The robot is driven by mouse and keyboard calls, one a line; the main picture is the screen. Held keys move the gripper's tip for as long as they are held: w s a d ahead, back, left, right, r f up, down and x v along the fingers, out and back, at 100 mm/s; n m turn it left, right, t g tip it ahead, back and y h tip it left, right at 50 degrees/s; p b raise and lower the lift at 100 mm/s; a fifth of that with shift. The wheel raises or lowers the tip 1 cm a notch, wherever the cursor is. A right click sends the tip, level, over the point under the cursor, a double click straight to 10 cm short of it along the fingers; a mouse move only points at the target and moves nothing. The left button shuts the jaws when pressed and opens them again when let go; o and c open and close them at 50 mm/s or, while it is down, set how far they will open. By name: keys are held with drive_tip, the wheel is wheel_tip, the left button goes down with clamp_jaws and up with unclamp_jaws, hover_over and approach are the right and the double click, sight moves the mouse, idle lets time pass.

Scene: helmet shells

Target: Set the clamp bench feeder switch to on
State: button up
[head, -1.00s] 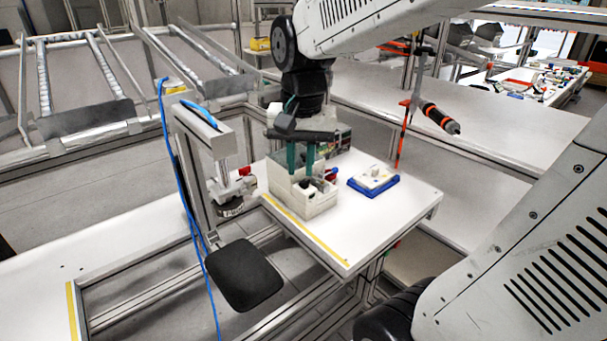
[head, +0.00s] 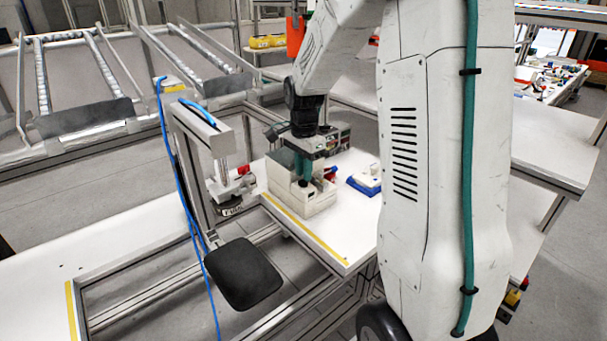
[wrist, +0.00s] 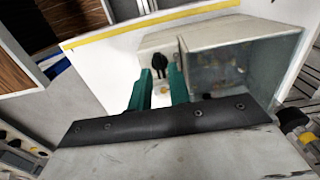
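The clamp bench feeder is a cream box (head: 318,207) on the white table; it also shows in the wrist view (wrist: 205,50). On its light panel stands a black switch knob (wrist: 159,66), with a small orange-yellow spot nearer my gripper. My gripper (wrist: 161,76) has two green fingers, which stand apart, one on each side of the knob as seen from the wrist. I cannot tell whether they touch it. In the head view my gripper (head: 303,178) is low over the feeder, and the fingers partly hide the knob. The switch's on and off marks are not readable.
A blue tray with a white part (head: 366,181) lies right of the feeder, partly behind my arm. A clamp stand (head: 222,190) with a blue cable is on the left. A black pad (head: 243,274) sits in front. The table's yellow-striped edge (head: 305,235) is near the feeder.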

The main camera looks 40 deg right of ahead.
drive_tip(key=shift+f, duration=0.85)
clamp_jaws()
